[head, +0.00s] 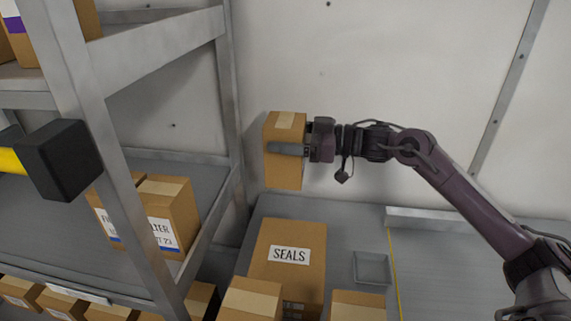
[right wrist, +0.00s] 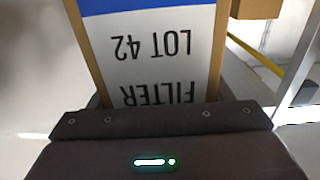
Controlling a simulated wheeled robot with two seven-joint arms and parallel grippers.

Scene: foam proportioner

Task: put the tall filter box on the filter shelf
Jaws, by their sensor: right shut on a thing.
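The tall filter box (head: 284,165) is a brown carton with pale tape on top, held upright in the air right of the rack's post. Its white label (right wrist: 160,48) reads "FILTER LOT 42" under a blue band and appears upside down in the right wrist view. My right gripper (head: 290,149) is shut on the box from the right. The grey filter shelf (head: 50,220) is at the left, behind the rack's front post. Two filter boxes (head: 172,208) stand on it, their labels partly hidden by the post. My left gripper is not in view.
A yellow bar with a black block end (head: 60,160) juts in at the left before the rack. The metal upright (head: 232,110) stands close left of the held box. Below are a SEALS box (head: 290,262), several other cartons and a small grey tray (head: 371,268).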

